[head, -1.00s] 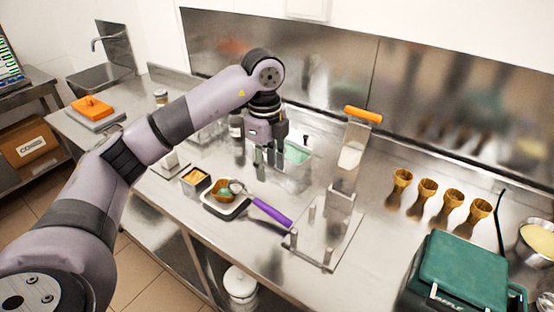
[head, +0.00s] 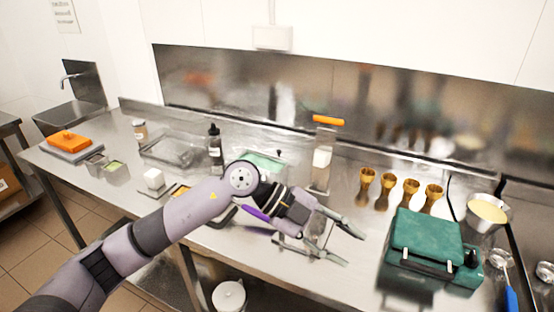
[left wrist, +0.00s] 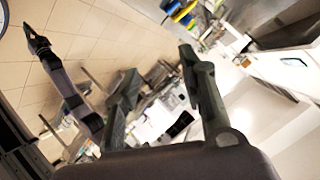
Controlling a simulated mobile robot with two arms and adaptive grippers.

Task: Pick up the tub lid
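My left gripper (head: 353,250) hangs above the front middle of the counter in the head view, empty, its two fingers spread. The open fingers also show in the left wrist view (left wrist: 158,60), with nothing between them. A round white tub with a white lid on top (head: 230,296) stands below the counter, cut by the bottom edge of the head view; I cannot tell if this is the task's lid. No loose lid is clearly seen on the counter. My right gripper (left wrist: 38,42) shows small at the upper left of the left wrist view; its finger state is unclear.
A green case (head: 428,245) stands right of my left gripper. Several cones (head: 388,183), a metal bowl of pale cream (head: 488,212) and a blue-handled scoop (head: 509,297) are on the right. An orange-topped dispenser (head: 327,120) stands behind. The front counter left of the green case has free room.

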